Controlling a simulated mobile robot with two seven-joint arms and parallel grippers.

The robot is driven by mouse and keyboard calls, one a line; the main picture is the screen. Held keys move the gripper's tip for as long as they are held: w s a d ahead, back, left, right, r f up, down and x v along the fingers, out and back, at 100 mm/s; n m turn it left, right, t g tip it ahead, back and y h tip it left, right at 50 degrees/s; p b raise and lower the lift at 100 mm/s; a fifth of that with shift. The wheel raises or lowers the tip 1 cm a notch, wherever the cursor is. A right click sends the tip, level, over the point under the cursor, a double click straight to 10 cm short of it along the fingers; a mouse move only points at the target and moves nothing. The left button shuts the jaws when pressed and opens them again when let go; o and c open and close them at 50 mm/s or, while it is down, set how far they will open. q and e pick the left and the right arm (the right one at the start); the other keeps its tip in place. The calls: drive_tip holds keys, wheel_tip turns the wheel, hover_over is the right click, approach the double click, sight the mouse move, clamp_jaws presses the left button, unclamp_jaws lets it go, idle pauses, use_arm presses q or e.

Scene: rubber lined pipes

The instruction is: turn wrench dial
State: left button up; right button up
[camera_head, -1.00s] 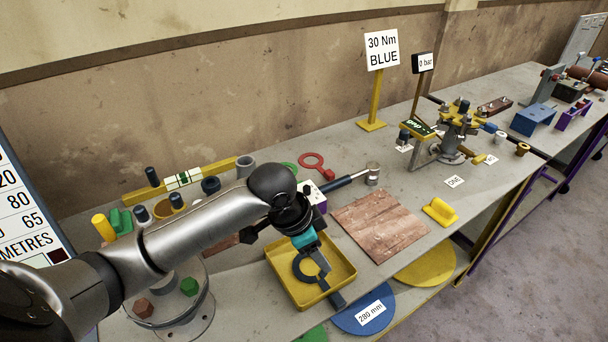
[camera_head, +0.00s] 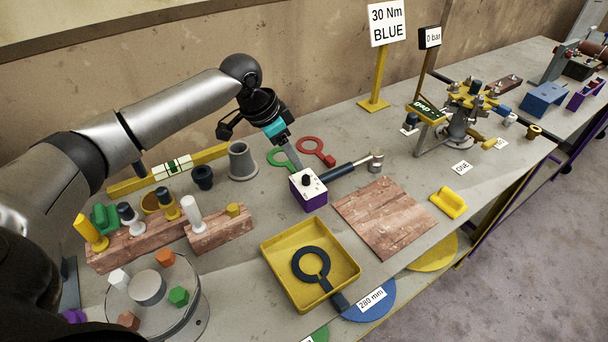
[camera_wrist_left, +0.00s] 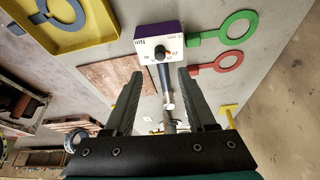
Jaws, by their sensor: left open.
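The wrench dial is a small purple box (camera_head: 308,197) with a white marked face and a black knob (camera_head: 306,181). It stands on the grey bench at the handle end of a wrench (camera_head: 350,168), which has a dark blue handle and a metal head. My left gripper (camera_head: 296,165) is open and empty, pointing down just behind the dial box. In the left wrist view the knob (camera_wrist_left: 162,53) lies ahead of the gap between the open fingers (camera_wrist_left: 158,84), apart from them. My right gripper is not in view.
A yellow tray (camera_head: 268,271) with a dark ring spanner stands in front. Green (camera_head: 276,157) and red (camera_head: 317,148) ring spanners lie behind the dial. A reddish board (camera_head: 385,218) lies to the right. A yellow stand holds a "30 Nm BLUE" sign (camera_head: 387,23).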

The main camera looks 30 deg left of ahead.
sight(306, 177)
use_arm(q)
drive_tip(key=b+x, duration=0.1)
drive_tip(key=x, duration=0.7)
drive_tip(key=shift+f, duration=0.2)
clamp_jaws()
